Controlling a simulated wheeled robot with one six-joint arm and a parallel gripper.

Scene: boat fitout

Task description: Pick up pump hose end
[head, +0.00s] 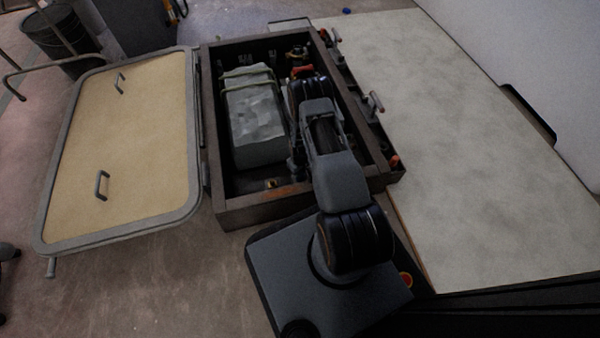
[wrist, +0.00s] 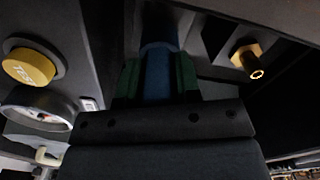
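In the wrist view a blue, rounded hose end (wrist: 160,75) stands between the two green finger pads of my gripper (wrist: 159,78). The pads lie against both its sides with no visible gap, so my gripper looks shut on it. My arm hides the fingers and the hose there.
The wrist view shows a yellow TEST button (wrist: 28,67) and a round gauge (wrist: 38,112) at left, and a brass fitting (wrist: 247,60) at right. The head view shows the strapped grey block (head: 255,120), an open cream lid (head: 125,140), and a pale, clear surface (head: 460,130).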

